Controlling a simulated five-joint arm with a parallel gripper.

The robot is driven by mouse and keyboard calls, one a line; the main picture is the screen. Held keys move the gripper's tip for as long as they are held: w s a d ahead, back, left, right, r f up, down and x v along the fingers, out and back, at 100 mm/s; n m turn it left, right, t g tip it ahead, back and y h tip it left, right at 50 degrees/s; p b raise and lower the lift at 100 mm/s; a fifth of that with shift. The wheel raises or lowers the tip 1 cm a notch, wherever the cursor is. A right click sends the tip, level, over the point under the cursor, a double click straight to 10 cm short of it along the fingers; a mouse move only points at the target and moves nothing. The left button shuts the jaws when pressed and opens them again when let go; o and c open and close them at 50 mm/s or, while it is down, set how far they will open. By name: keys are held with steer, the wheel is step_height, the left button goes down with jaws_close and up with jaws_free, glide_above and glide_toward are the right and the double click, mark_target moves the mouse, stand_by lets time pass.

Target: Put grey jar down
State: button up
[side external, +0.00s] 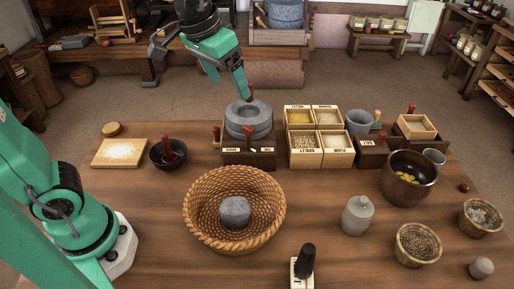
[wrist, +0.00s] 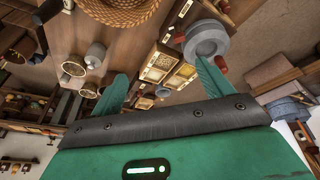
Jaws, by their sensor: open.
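The grey jar (side external: 357,215), lidded with a small knob, stands upright on the wooden table right of the wicker basket. Nothing holds it. My gripper (side external: 231,84) is open and empty, high above the back of the table, close over the grey stone quern (side external: 248,118) and far behind and left of the jar. In the wrist view my gripper's (wrist: 160,75) two green fingers are spread, with the quern (wrist: 205,40) beyond the right finger. I cannot surely pick out the jar in that view.
The wicker basket (side external: 197,195) holds a grey rounded block (side external: 235,212). A brown pot (side external: 408,180) and a small grain bowl (side external: 417,245) stand near the jar. A black-handled tool (side external: 306,262) stands at the front. Bare table lies between basket and jar.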

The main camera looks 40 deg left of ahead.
steer(key=s+a+f+t, duration=0.2)
steer(key=s+a+f, duration=0.3)
steer(key=s+a, duration=0.3)
steer(key=shift+s+f+n+y, duration=0.2)
steer(key=shift+s+n+y, duration=0.2)
steer(key=shift+s, duration=1.65)
